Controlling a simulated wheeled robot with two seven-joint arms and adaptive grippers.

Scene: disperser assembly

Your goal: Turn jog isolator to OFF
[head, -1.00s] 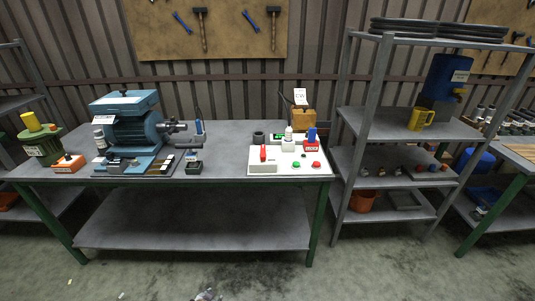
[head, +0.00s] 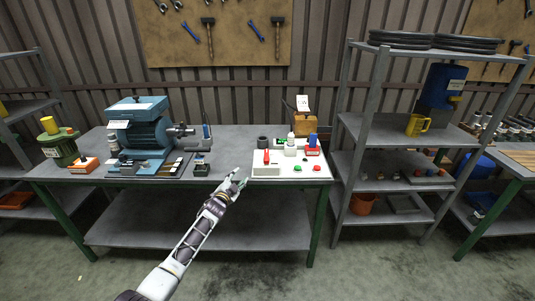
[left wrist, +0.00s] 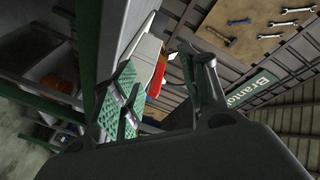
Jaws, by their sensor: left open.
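A white control panel (head: 290,171) sits at the right end of the workbench. It carries a red upright handle (head: 267,156) at its left, which looks like the jog isolator; its label is too small to read. A green button (head: 297,168) and a red button (head: 316,167) are to the right. My left gripper (head: 239,179) is open and empty, just left of the panel near the bench's front edge, apart from the handle. In the left wrist view the red handle (left wrist: 157,78) shows beyond and between the spread fingers. My right gripper is not in view.
The workbench (head: 225,155) holds a blue machine (head: 140,133) at left and a dark cup (head: 263,142) behind the panel. A white bottle (head: 291,139) and a red-and-blue item (head: 313,145) stand on the panel's back part. A grey shelf rack (head: 395,164) stands close at right.

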